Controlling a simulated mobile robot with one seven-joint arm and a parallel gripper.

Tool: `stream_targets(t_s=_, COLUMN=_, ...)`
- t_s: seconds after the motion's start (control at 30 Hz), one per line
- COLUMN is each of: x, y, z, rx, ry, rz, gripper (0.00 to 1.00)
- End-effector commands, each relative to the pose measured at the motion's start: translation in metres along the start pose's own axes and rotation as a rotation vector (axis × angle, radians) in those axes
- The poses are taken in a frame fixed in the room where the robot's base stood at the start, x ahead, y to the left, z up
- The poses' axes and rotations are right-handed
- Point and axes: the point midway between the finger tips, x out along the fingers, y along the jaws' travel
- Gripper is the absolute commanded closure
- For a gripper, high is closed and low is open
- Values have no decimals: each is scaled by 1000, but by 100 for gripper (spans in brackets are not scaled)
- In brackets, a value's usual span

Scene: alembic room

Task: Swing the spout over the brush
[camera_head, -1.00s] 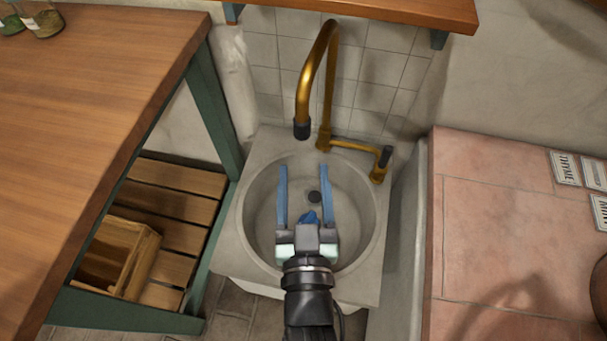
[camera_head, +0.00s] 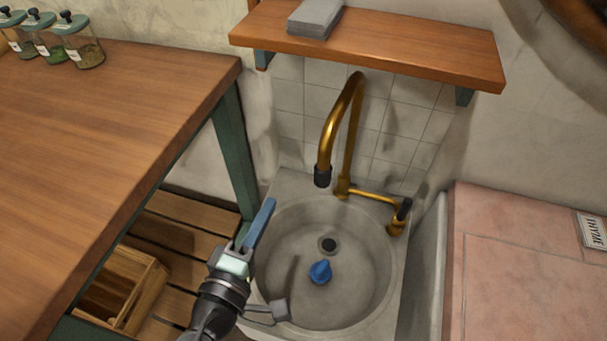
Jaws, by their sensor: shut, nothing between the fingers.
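The brass gooseneck spout (camera_head: 329,133) rises behind the round stone sink (camera_head: 385,290) and curves forward. Its dark tip (camera_head: 322,176) hangs over the back part of the basin, left of the spout's foot. A small blue object (camera_head: 320,271), which looks like the brush, lies in the basin just in front of the drain; its full shape is hard to make out. The tip is behind the blue object in the picture. My gripper (camera_head: 270,203) is at the sink's left edge, left of and below the spout tip, and apart from it. Its blue fingers are together and empty.
A brass side pipe with a dark lever (camera_head: 404,210) stands right of the spout. A wooden shelf (camera_head: 400,48) holding a grey block (camera_head: 316,17) is above. The wooden counter (camera_head: 110,110) is at the left, and a pink tiled top (camera_head: 510,270) at the right.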

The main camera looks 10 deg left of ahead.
Motion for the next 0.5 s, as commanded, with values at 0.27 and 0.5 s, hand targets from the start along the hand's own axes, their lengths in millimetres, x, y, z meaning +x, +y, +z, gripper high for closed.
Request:
stream_targets(t_s=0.27, x=0, y=19, z=-5, rx=-79, ry=-37, rz=84, gripper=100)
stream_targets(t_s=0.5, x=40, y=22, z=-4, rx=-76, ry=-40, rz=83, gripper=100)
